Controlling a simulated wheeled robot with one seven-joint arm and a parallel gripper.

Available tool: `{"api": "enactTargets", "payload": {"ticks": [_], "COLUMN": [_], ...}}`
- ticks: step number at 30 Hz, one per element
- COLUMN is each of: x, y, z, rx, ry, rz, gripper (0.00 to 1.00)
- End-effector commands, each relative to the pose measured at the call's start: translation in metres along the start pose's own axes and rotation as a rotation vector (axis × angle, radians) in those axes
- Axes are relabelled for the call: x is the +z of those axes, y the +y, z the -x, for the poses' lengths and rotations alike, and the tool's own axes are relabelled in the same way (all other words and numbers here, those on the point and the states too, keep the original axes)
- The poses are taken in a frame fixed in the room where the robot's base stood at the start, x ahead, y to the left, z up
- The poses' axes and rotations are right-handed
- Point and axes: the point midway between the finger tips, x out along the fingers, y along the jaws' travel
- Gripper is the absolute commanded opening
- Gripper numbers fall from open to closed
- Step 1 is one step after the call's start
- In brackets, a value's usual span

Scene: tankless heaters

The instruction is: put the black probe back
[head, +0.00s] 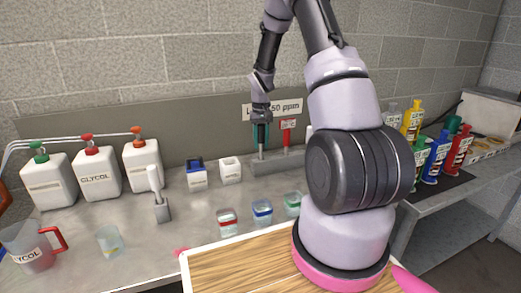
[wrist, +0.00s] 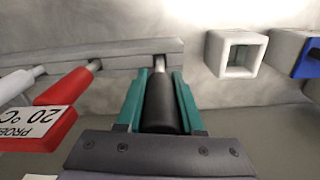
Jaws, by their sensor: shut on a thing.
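My gripper (head: 261,128), with teal fingers that also show in the wrist view (wrist: 160,92), is shut on the black probe (wrist: 160,108). The probe also shows in the head view (head: 262,138), roughly upright with its thin metal tip down. The tip meets the left part of the grey rack (head: 290,162), which also shows in the wrist view (wrist: 120,57). I cannot tell how far the tip is inside the rack. The red probe (head: 287,137) stands in the rack just right of my gripper; it shows at the left in the wrist view (wrist: 65,105), with its label.
A white open-topped cup (head: 230,171) and a blue-topped one (head: 197,174) stand left of the rack. Several small lidded jars are in front, including a blue-lidded one (head: 262,212). Glycol jugs (head: 98,175) stand at left. A wall is close behind the rack.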

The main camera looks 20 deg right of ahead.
Motion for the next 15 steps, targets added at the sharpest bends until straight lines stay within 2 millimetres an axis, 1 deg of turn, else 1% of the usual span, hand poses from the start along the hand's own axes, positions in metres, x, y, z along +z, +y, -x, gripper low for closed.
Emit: {"api": "enactTargets", "payload": {"ticks": [1, 3, 6, 15], "x": [0.001, 0.001, 0.001, 0.001], "y": [0.0, 0.0, 0.0, 0.0], "z": [-0.008, -0.019, -0.029, -0.03], "rx": [0.0, 0.0, 0.0, 0.0], "ry": [-0.004, -0.004, -0.002, -0.001], "rz": [0.0, 0.001, 0.001, 0.0], "gripper": [0.0, 0.0, 0.0, 0.0]}}
